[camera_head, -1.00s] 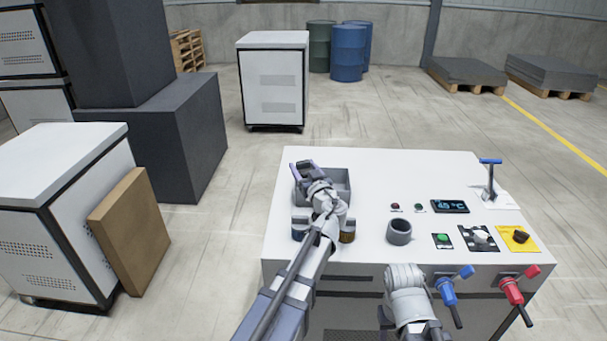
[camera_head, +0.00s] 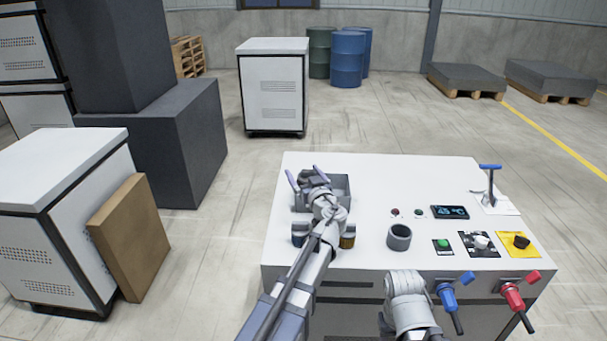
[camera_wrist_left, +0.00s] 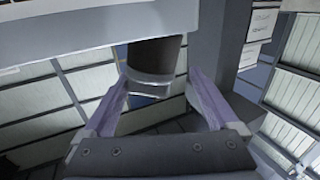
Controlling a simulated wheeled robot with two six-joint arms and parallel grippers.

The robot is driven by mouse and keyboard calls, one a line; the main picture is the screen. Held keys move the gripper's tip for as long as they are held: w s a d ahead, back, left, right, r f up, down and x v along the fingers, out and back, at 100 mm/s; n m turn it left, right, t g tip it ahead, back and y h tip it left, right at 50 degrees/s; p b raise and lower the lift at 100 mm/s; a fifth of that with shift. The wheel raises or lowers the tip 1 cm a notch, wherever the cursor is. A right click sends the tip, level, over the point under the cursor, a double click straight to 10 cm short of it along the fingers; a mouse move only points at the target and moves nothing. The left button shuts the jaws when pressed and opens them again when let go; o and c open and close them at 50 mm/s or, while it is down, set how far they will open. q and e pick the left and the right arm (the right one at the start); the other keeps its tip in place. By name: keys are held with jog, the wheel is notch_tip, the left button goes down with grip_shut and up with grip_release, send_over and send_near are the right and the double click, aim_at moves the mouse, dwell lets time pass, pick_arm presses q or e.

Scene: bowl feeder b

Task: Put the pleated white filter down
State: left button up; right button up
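My left gripper (camera_head: 306,176) is over the grey bin (camera_head: 341,188) at the left of the white bench. Its two purple fingers stand spread apart, and they also show spread in the left wrist view (camera_wrist_left: 160,92). A dark grey round thing (camera_wrist_left: 153,62) with a pale translucent lower rim shows between and beyond the fingertips there; both fingers look clear of it, and I cannot tell what it is. I cannot make out the pleated white filter in any view; the gripper and arm hide part of the bin. My right gripper is out of view.
Buttons, a display (camera_head: 450,212), knobs and a blue-handled lever (camera_head: 490,180) fill the bench's right side.

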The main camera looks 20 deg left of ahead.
pick_arm(q)
jog(key=v, duration=1.2)
jog(key=shift+a+r, duration=0.1)
jog(key=shift+r, duration=0.05)
